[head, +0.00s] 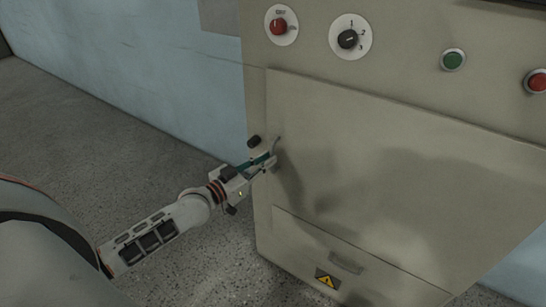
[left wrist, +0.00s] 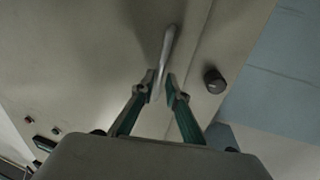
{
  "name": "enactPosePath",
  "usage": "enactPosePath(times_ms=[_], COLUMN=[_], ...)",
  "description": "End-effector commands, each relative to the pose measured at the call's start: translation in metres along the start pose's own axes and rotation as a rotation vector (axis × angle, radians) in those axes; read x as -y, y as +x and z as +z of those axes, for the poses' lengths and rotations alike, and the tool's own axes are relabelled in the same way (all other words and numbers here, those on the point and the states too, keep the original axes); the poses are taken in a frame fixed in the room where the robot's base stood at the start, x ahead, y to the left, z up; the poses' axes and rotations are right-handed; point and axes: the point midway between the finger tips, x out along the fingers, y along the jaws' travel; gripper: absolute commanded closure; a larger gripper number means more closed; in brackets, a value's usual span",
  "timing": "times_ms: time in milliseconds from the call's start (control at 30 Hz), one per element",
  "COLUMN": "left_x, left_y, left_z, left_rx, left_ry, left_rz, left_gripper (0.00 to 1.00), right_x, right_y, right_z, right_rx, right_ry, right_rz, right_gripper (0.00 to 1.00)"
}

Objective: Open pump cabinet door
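The pump cabinet door (head: 400,180) is a large beige panel on the front of the beige cabinet, and it looks closed. A slim metal handle (left wrist: 168,45) stands near the door's left edge in the head view; it also shows there (head: 277,144), just past my fingertips. My left gripper (head: 268,161) is at the handle. In the left wrist view its two green-sided fingers (left wrist: 162,88) are apart, with the lower end of the handle between their tips. A firm grip does not show. My right gripper is not in view.
A black knob (head: 254,141) sits on the cabinet's edge beside the handle. Above the door are a red switch (head: 279,26), a black selector (head: 348,39), and green (head: 453,60) and red (head: 537,82) buttons. A lower panel (head: 345,262) carries a warning sign. Floor at left is clear.

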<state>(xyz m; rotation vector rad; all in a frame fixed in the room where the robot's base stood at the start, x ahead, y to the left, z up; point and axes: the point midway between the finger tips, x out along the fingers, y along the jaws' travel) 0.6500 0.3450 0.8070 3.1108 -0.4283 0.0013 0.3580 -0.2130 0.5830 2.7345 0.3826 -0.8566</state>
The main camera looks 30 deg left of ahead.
Motion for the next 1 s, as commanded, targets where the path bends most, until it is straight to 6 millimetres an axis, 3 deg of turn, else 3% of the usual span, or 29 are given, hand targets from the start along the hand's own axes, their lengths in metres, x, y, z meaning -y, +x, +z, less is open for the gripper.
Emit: enactPosePath(times_ms=[100,300,600,667,1000], left_x=[0.0,-0.001,-0.001,-0.001,-0.002], left_y=[0.016,0.028,0.03,0.03,0.027], left_z=[0.001,0.001,0.001,0.001,0.0], left_rx=[0.0,0.002,0.002,0.002,0.001], left_ry=[-0.003,0.0,0.0,0.0,-0.002], left_rz=[0.0,0.001,0.001,0.001,-0.003], left_gripper=[0.86,0.86,0.86,1.0,1.0], right_x=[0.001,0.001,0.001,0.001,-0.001], right_y=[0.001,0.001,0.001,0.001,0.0], right_z=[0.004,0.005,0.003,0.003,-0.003], right_rx=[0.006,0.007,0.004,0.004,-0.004], right_ry=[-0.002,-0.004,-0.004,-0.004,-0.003], right_rz=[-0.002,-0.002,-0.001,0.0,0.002], right_gripper=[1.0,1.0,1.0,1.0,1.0])
